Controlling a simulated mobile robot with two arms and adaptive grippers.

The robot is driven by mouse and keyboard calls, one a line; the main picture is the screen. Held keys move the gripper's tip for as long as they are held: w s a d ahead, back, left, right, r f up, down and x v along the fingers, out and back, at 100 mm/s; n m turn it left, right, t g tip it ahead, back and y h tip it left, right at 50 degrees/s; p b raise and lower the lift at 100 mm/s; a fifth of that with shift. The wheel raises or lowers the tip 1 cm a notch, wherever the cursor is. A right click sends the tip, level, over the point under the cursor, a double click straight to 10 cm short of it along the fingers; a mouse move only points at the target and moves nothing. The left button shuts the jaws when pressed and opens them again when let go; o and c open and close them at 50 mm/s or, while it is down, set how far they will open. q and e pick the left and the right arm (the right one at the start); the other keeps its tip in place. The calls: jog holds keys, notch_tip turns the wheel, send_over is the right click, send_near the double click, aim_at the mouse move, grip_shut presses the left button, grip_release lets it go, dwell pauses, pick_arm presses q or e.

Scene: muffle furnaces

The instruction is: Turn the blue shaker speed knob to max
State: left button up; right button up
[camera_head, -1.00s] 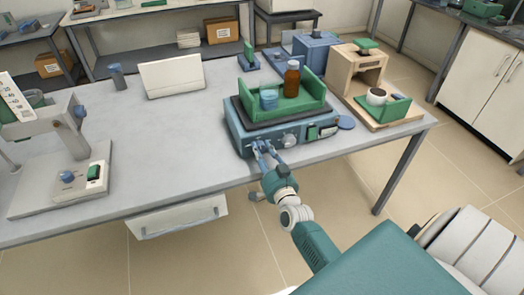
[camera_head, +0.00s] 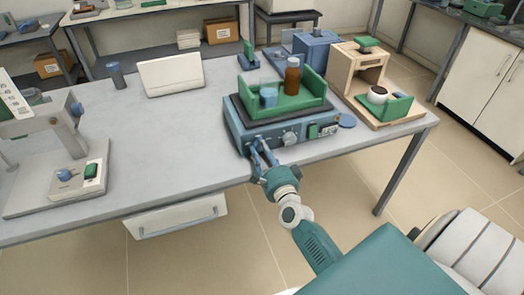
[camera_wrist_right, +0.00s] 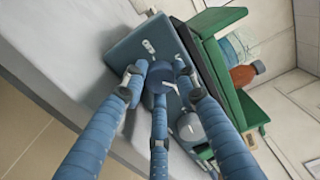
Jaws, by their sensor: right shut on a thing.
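The blue shaker (camera_head: 236,130) stands near the front edge of the table, with a green tray (camera_head: 312,88) on top. My right gripper (camera_head: 259,148) reaches its front panel at the left end. In the right wrist view, the blue speed knob (camera_wrist_right: 158,78) sits between the fingers of my right gripper (camera_wrist_right: 160,84), which are closed around it. The fingers cover part of the knob, and any pointer mark on it cannot be made out. A second, grey knob (camera_head: 290,138) is to the right on the same panel, apart from the fingers. My left gripper is out of view.
A brown bottle (camera_head: 292,76) and a blue beaker (camera_head: 268,97) stand in the green tray. A round blue disc (camera_head: 347,121) lies right of the shaker. A wooden stand (camera_head: 358,70) is farther right. The table (camera_head: 180,135) left of the shaker is clear.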

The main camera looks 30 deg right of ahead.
jog(key=m, duration=0.3)
jog(key=m+b, duration=0.1)
jog(key=shift+a+f+m, duration=0.25)
jog(key=shift+f+m, duration=0.05)
jog(key=shift+m, duration=0.1)
jog(key=shift+r+m, duration=0.1)
jog(key=shift+m, duration=0.7)
jog(key=shift+r, duration=0.1)
jog(key=o, duration=1.1)
jog(key=shift+o, duration=0.2)
jog(key=shift+r, duration=0.1)
jog(key=shift+s, duration=0.5)
jog(key=v, duration=1.1)
